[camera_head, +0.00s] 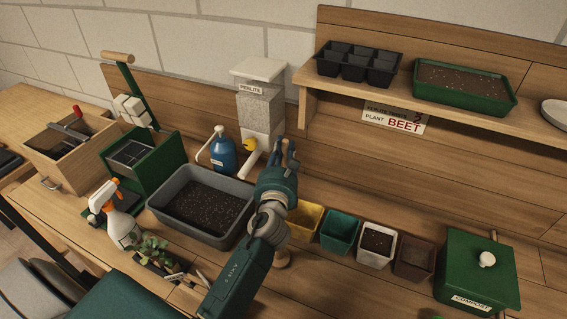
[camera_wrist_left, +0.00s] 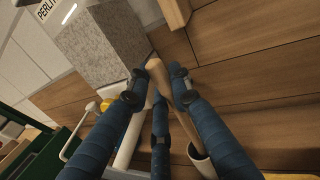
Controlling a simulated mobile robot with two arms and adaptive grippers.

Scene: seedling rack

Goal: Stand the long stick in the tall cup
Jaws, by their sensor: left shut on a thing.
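My left gripper (camera_head: 285,152) is in front of the perlite dispenser, near the back wall. In the left wrist view its blue fingers (camera_wrist_left: 155,92) are shut on a long wooden stick (camera_wrist_left: 158,75). The stick runs down to the right, and its lower end meets the mouth of a pale, narrow cup (camera_wrist_left: 202,163). The lower end appears to be at or inside the rim, but I cannot tell how deep. Most of the cup is cut off or hidden by a finger. In the head view my arm hides the stick and the cup cannot be made out clearly. My right gripper is not in view.
The perlite dispenser (camera_head: 261,108) with its spout and a blue pump bottle (camera_head: 222,153) stand close on the left. A grey soil tub (camera_head: 161,197) is nearer. Small pots, including a teal one (camera_head: 339,231), line up right. A shelf (camera_head: 303,78) overhangs behind.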

